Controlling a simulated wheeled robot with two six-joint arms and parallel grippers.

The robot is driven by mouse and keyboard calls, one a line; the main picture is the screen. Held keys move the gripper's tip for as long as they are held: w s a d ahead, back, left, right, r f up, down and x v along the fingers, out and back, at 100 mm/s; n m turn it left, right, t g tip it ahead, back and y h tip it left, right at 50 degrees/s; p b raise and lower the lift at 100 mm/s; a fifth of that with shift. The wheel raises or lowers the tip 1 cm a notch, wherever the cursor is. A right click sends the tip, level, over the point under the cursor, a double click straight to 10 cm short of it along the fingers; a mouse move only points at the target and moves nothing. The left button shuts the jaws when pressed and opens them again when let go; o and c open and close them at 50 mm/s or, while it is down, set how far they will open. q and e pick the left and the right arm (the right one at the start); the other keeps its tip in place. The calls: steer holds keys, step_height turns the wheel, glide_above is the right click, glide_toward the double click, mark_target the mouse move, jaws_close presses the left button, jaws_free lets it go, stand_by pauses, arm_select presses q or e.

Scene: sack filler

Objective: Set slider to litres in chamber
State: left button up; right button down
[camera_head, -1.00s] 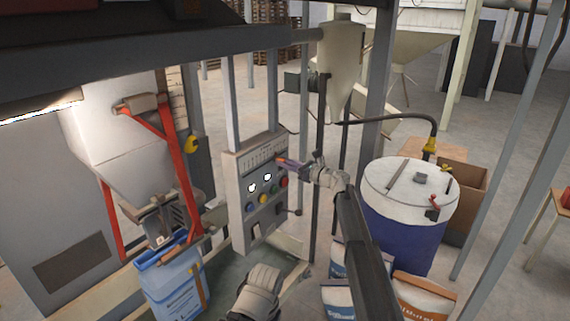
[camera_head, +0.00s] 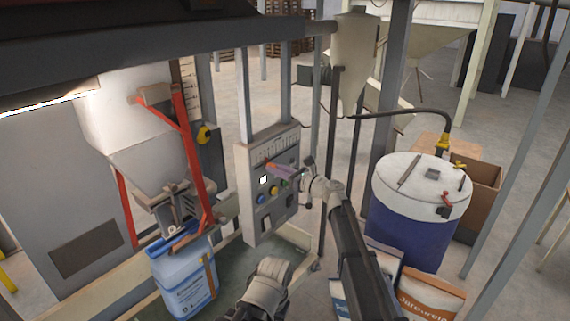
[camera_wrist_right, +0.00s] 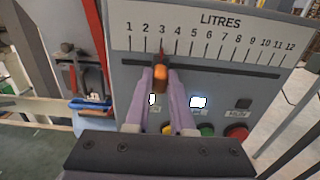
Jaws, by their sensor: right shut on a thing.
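My left gripper does not show.
Lit white displays (camera_wrist_right: 198,102) and coloured buttons (camera_wrist_right: 236,132) lie just below the slot. A blue-white sack (camera_head: 182,275) hangs under the hopper. A blue drum (camera_head: 410,225) and filled sacks (camera_head: 428,293) stand right of my right arm. Red bars (camera_head: 190,160) flank the hopper.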

steer(key=c, duration=0.8)
jaws_free()
steer(key=shift+o, duration=0.2)
steer(key=shift+s, duration=0.1)
steer(key=v, duration=0.7)
steer(key=shift+s+d, duration=0.2)
steer(key=shift+d, duration=0.05)
